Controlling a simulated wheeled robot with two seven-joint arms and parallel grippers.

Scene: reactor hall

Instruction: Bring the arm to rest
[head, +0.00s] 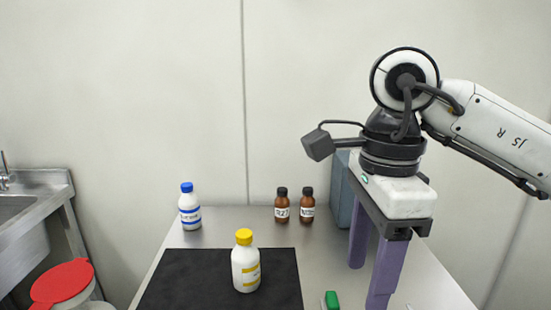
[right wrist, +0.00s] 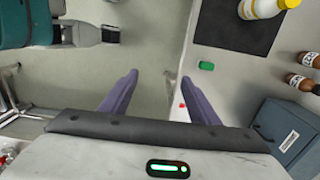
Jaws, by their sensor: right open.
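My right arm (head: 500,125) comes in from the right in the head view, raised over the right side of the metal table. My right gripper (head: 367,286) points down with its two purple fingers apart and nothing between them. In the right wrist view the open fingers (right wrist: 159,80) also show empty, over the table's edge and the floor. My left gripper is not seen in the head view.
A yellow-capped bottle (head: 245,262) stands on a black mat (head: 190,280). A blue-capped bottle (head: 190,208), two brown bottles (head: 281,206) (head: 307,206) and a blue-grey box (right wrist: 290,130) stand farther back. A green object (right wrist: 206,66) lies near the gripper. A red-lidded bin (head: 62,285) is left.

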